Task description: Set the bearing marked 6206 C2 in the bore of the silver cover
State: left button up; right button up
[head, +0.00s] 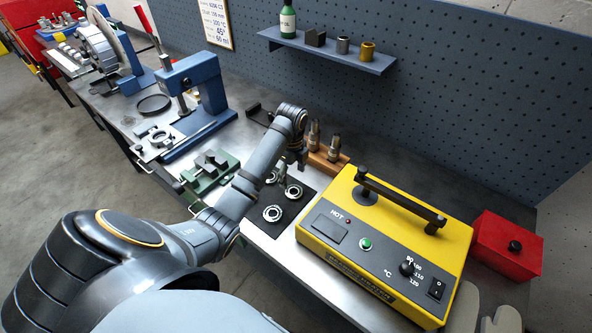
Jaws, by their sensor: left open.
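Several ring-shaped bearings lie on a dark mat (292,213). One bearing (272,213) is at the near part of the mat, another bearing (293,191) is farther back, and a third is partly hidden by my arm. Their markings are too small to read, so I cannot tell which is 6206 C2. My left gripper (291,166) is open above the back of the mat, close to the bearings there. A silver piece with a round opening (160,138) sits by the blue press; I cannot tell if it is the silver cover.
A yellow heater (385,240) with a black handle stands right of the mat, with a red box (506,246) beyond it. A green vise (211,170) and blue press (200,100) are left. A wooden block (327,160) with upright tools stands behind the mat.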

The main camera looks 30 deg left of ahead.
aim_at(294, 194)
pick_arm(q)
notch_tip(294, 194, down, 2)
jog(key=shift+w+f+b, duration=0.1)
jog(key=shift+b, duration=0.85)
jog(key=f+b, duration=0.3)
jog(key=shift+w, duration=0.3)
pick_arm(e)
notch_tip(294, 194, down, 6)
jog(key=w, duration=0.3)
pick_arm(q)
notch_tip(294, 194, down, 2)
jog(key=shift+s+f, duration=0.1)
jog(key=shift+s, duration=0.05)
jog(key=shift+f, duration=0.4)
jog(key=c, duration=0.9)
notch_tip(294, 194, up, 6)
jog(key=p, duration=0.7)
jog(key=shift+r, duration=0.2)
jog(key=shift+f, duration=0.15)
pick_arm(e)
notch_tip(294, 194, up, 7)
jog(key=s, duration=0.2)
jog(key=shift+r, duration=0.15)
jog(key=shift+a, duration=0.1)
